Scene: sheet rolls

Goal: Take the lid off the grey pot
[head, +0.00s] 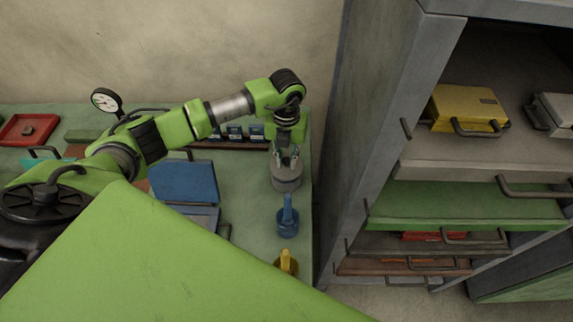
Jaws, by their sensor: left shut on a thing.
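The grey pot (287,183) stands on the green bench top near its right edge. My left gripper (287,162) comes down on it from above and is shut on the lid at its top. The fingers hide much of the lid, and I cannot tell whether there is a gap between lid and pot. My right gripper is not in view.
A blue pot (288,228) and a yellow one (287,263) stand in front of the grey pot. A blue open case (184,182) lies to the left. A tall grey cabinet (375,110) with drawers stands close on the right.

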